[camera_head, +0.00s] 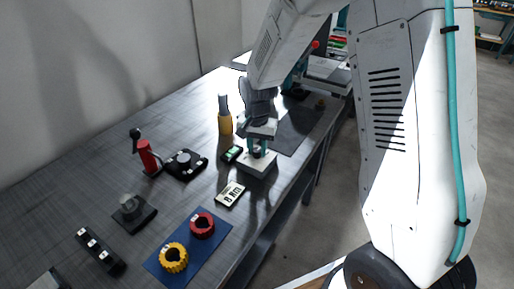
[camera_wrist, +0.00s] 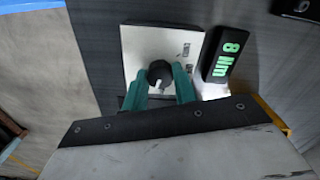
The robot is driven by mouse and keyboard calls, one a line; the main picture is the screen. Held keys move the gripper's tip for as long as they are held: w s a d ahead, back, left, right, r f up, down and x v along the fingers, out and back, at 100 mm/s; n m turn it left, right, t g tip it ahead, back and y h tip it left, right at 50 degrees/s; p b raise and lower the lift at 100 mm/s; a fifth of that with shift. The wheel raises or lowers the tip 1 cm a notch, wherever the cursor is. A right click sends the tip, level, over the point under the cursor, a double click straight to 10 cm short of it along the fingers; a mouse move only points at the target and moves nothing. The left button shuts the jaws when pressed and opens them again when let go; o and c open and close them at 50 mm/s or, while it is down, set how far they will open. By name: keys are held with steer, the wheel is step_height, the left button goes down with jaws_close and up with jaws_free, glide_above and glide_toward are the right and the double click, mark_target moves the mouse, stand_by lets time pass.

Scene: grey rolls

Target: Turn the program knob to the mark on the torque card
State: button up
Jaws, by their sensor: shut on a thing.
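The program knob (camera_wrist: 159,73) is a dark round knob with a pale pointer line, on a white plate box (camera_wrist: 134,40) with small markings to its right. The box also shows in the head view (camera_head: 258,166). My gripper (camera_wrist: 160,84) has teal fingers on both sides of the knob and is shut on it; it comes down from above in the head view (camera_head: 257,150). The torque card (camera_head: 230,194) lies flat on the bench and reads 8 Nm.
On the grey bench (camera_head: 90,190) stand a yellow bottle-like tool (camera_head: 225,122), a red lever device (camera_head: 147,157), a black knob unit (camera_head: 184,163) and a blue mat (camera_head: 195,252) with a red ring and a yellow ring. The bench edge runs close to the box.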

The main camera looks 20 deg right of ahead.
mark_target(257, 149)
steer(key=shift+w+m, duration=0.15)
steer(key=shift+m, duration=1.05)
steer(key=o, duration=1)
steer(key=shift+d, duration=0.1)
steer(key=shift+c, duration=0.2)
step_height(257, 149, up, 8)
steer(key=shift+f, duration=0.1)
